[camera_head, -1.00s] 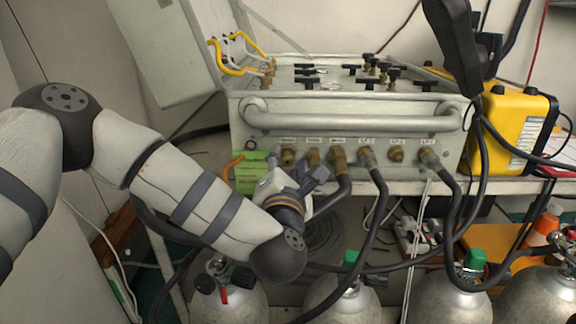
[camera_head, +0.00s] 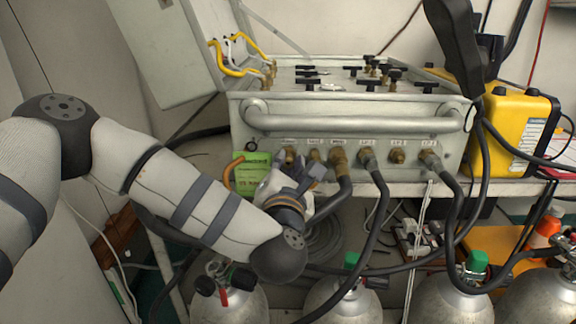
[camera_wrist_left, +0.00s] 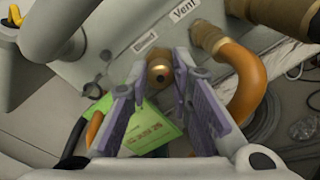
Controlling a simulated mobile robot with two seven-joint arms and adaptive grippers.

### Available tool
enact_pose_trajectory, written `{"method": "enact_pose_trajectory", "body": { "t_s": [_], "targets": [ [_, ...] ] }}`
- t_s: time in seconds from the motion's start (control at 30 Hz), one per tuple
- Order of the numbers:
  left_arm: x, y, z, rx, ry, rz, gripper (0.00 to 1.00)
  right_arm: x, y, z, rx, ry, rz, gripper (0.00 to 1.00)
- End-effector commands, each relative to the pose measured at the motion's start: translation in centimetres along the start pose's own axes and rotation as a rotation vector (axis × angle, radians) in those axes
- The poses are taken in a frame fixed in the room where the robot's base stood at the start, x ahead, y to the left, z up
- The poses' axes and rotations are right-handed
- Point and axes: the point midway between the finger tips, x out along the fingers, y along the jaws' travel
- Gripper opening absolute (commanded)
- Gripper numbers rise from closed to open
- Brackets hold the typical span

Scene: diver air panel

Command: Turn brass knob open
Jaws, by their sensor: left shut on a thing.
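The brass knob (camera_head: 290,155) is the leftmost fitting on the front of the grey air panel (camera_head: 350,145). In the left wrist view the knob (camera_wrist_left: 159,73) sits below a label that seems to read Bleed. My left gripper (camera_head: 289,170) reaches up to it from below and in front. In the left wrist view its two purple-padded fingers (camera_wrist_left: 160,82) stand on either side of the knob, shut on it. My right gripper is not in view.
More brass fittings with black hoses (camera_head: 376,210) line the panel to the right. An orange-brown curved hose end (camera_wrist_left: 243,85) passes close right of the fingers. A green tag (camera_head: 251,172) hangs at left. Gas cylinders (camera_head: 340,302) stand below, and a yellow case (camera_head: 513,130) is at right.

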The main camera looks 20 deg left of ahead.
Motion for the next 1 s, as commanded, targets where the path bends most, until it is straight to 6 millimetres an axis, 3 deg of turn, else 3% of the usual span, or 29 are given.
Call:
{"method": "enact_pose_trajectory", "body": {
  "t_s": [1.0],
  "targets": [
    [0.0,-0.3,-0.6,-0.943,-0.01,0.016,0.0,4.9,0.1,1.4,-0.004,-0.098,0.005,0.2]
  ]
}}
